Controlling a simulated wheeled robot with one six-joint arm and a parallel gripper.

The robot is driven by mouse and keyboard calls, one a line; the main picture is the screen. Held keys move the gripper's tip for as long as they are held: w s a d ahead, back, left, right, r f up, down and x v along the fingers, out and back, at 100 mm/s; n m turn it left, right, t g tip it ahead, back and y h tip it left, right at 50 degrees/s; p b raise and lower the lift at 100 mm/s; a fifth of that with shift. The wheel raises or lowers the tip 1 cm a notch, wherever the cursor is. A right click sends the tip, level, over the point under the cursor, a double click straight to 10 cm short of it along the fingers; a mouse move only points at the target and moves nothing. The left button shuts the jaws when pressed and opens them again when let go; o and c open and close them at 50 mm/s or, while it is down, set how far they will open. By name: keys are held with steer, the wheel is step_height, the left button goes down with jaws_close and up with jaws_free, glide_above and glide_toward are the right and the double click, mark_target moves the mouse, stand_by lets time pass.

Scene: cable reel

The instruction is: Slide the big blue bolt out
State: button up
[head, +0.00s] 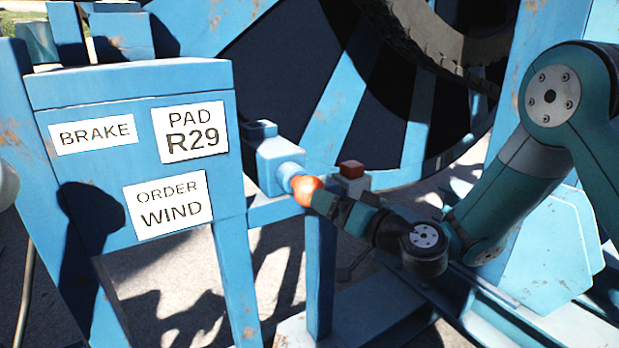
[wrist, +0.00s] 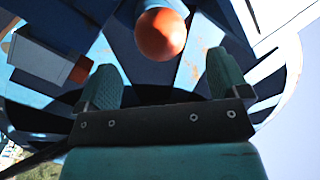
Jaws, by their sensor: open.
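The big blue bolt (head: 289,172) sticks out of a blue block (head: 276,160) and ends in a round orange knob (head: 306,189). In the wrist view the orange knob (wrist: 160,36) hangs at the top centre, with a short blue length of bolt behind it. My gripper (head: 325,203) points at the knob from the right and overlaps it in the head view. In the wrist view my gripper (wrist: 163,72) is open, its two teal fingers apart. The knob shows just past the fingertips, in line with the gap, with nothing held.
A small block with a red end (head: 352,169) stands close to the right of the knob. A blue panel (head: 140,160) with signs PAD R29, BRAKE and ORDER WIND stands at left. The large reel (head: 350,90) fills the back. Blue frame bars (head: 320,270) lie below.

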mark_target(309, 192)
steer(key=p+x, duration=0.2)
steer(key=x, duration=0.5)
steer(key=shift+w+a+f+p, duration=0.1)
steer(key=shift+w+a+p, duration=0.15)
steer(key=shift+a+p, duration=0.1)
